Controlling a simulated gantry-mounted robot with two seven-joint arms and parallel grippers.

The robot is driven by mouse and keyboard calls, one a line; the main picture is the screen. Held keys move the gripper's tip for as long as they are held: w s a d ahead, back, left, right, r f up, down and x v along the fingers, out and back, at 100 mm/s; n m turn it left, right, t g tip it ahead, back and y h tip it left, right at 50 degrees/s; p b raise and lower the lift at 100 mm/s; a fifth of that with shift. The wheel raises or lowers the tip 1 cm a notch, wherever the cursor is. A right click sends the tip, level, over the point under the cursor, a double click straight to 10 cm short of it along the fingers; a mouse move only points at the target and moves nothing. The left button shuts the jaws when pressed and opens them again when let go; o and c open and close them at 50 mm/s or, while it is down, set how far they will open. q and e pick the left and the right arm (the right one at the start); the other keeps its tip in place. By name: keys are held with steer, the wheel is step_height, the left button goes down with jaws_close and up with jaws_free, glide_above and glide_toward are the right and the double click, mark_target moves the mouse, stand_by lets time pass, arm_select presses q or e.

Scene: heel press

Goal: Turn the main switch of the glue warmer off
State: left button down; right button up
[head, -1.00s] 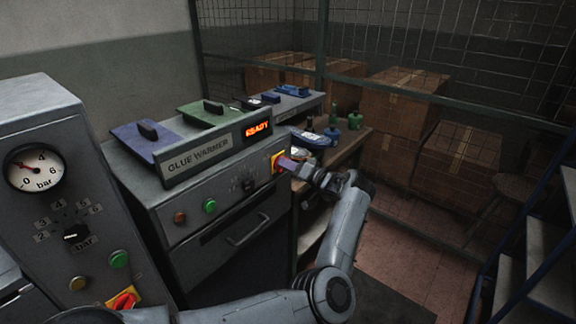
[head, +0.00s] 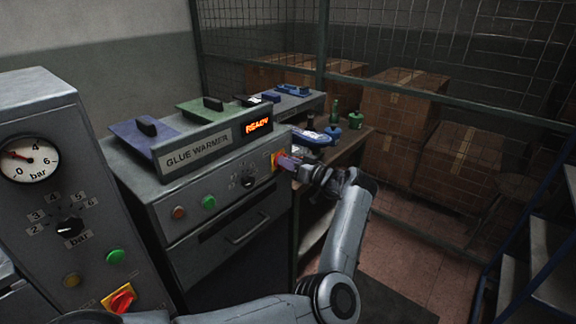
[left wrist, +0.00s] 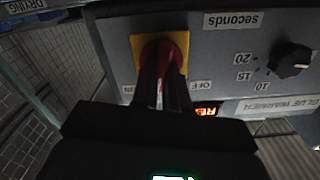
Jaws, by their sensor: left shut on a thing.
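The glue warmer (head: 232,213) is a grey cabinet in the middle of the head view, with its display (head: 257,125) lit and reading READY. Its main switch (left wrist: 160,52) is a red knob on a yellow plate (left wrist: 182,42), with ON and OFF labels beside it in the left wrist view. My left gripper (head: 285,162) is at the switch on the right end of the front panel. In the left wrist view its fingers (left wrist: 163,85) are shut on the red knob and hide much of it, so its exact angle is unclear. My right gripper is out of view.
A black seconds dial (left wrist: 290,60) sits beside the switch. A bench with bottles is behind my left gripper.

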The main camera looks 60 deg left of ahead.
arm_select(q)
steer(key=n+b, duration=0.2)
steer(key=n, duration=0.2)
steer(key=n+b, duration=0.2)
steer(key=n, duration=0.2)
steer(key=n+b, duration=0.2)
steer(key=n, duration=0.1)
steer(key=shift+s+d+n, duration=0.15)
steer(key=shift+s+n, duration=0.15)
steer(key=shift+n, duration=0.1)
stand_by(0.3)
steer(key=c, duration=1.1)
jaws_free()
steer(key=shift+c, duration=0.2)
steer(key=p+v, duration=0.1)
steer(key=v, duration=1)
steer(key=shift+s+f, duration=0.1)
steer(key=shift+s, duration=0.05)
